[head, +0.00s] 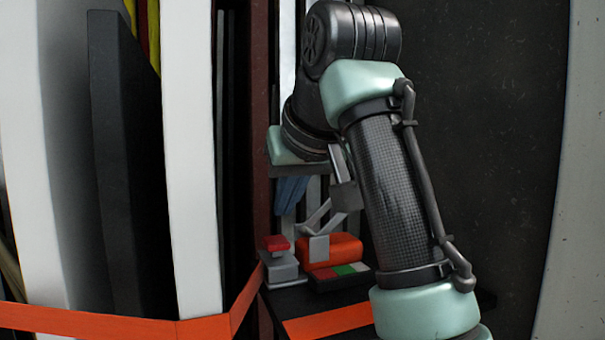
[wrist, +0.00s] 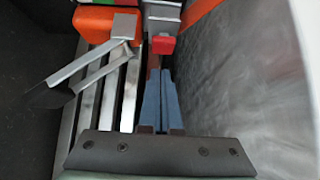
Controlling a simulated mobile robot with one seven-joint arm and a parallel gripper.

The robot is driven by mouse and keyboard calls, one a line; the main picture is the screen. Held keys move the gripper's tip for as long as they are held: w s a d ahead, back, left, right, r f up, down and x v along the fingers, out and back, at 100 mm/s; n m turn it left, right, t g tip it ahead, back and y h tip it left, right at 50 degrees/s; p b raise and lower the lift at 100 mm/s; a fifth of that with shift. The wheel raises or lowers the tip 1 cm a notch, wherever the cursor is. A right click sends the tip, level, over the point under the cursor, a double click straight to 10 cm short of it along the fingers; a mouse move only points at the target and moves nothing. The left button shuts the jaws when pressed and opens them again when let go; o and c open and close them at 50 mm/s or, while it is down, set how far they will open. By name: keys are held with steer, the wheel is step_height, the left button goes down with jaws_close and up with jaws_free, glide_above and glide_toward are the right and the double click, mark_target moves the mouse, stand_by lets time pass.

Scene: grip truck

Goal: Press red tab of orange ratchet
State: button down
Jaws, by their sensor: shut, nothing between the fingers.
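The orange ratchet (head: 335,250) sits low in the head view on a dark ledge. Its body also shows at the top left of the wrist view (wrist: 93,20). The red tab (head: 277,243) tops a small grey block (head: 282,268) just left of the orange body. In the wrist view the red tab (wrist: 163,45) lies just beyond my fingertips. My gripper (head: 287,211) has blue fingers, shut and empty, pointing down above the red tab with a visible gap in the head view. The fingers also show in the wrist view (wrist: 160,75).
A grey lever with a dark grip (head: 344,195) rises from the ratchet, close right of my fingers. An orange strap (head: 95,322) runs along the lower left, passing tall white panels (head: 190,150). A dark wall (head: 490,150) stands at right.

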steer(key=b+v, duration=0.2)
steer(key=v, duration=0.5)
steer(key=shift+s+r, duration=0.25)
steer(key=shift+s, duration=0.1)
stand_by(0.4)
